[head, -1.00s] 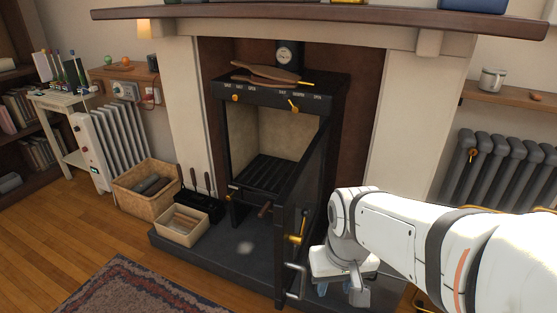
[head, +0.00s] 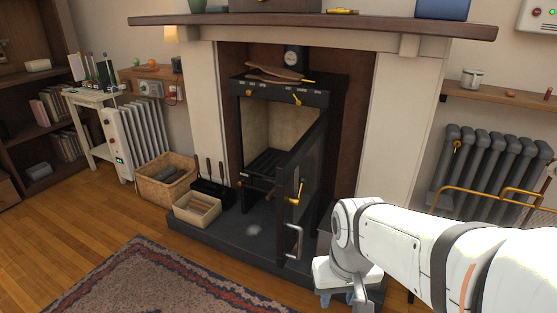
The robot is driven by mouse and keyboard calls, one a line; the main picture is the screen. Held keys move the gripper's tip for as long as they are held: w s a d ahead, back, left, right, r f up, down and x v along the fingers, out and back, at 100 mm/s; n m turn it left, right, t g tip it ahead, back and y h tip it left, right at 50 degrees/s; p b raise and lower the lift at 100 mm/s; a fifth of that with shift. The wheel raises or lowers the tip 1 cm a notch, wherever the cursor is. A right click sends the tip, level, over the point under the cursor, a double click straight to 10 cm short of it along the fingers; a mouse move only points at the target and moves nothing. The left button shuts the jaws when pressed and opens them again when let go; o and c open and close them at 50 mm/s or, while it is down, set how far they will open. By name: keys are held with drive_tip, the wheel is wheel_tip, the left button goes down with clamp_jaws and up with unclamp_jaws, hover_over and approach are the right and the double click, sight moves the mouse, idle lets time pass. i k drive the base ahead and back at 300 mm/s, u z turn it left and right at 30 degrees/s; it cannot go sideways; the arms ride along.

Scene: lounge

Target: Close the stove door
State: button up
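The black stove (head: 289,95) stands in the fireplace, with its firebox showing pale walls and a dark grate. Its glazed door (head: 304,180) is swung wide open toward me on the right side of the stove. The door carries a brass handle (head: 296,193) and, lower down, a grey metal handle (head: 294,241). My gripper (head: 352,299) is to the right of the door's lower part, at the end of my white arm, pointing down. Its fingers are mostly hidden by the wrist and cut off low in the view, so I cannot tell its opening.
A dark stone hearth (head: 235,236) lies under the stove. A patterned rug (head: 150,285) lies in front. A grey radiator (head: 488,175) with a brass rail (head: 480,192) is at the right.

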sight(305, 158)
drive_tip(key=z, duration=0.15)
drive_tip(key=i, duration=0.6)
drive_tip(key=u, duration=0.05)
drive_tip(key=k, duration=0.55)
drive_tip(key=u, duration=1.9)
drive_tip(key=i, duration=0.65)
drive_tip(key=z, duration=1.7)
